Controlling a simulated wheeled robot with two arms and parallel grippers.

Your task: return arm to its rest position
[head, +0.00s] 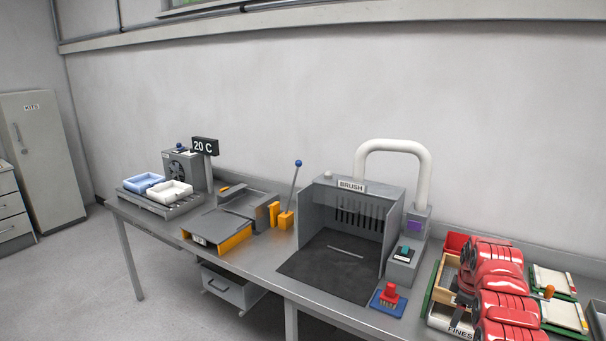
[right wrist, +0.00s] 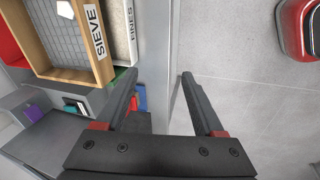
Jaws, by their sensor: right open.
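My right arm (head: 497,290), red with dark joints, is bent over the right end of the bench in the head view. My right gripper (right wrist: 158,85) is open and empty in the right wrist view. Its two dark fingers are apart, with the bench's front edge and grey floor below them. In the head view the gripper is small and partly hidden by the arm, above the sieve and fines trays. My left arm and left gripper are not in view.
A wooden sieve box (right wrist: 36,38) and a FINES tray (right wrist: 122,30) lie beside the fingers. Floor in front of the bench is clear.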

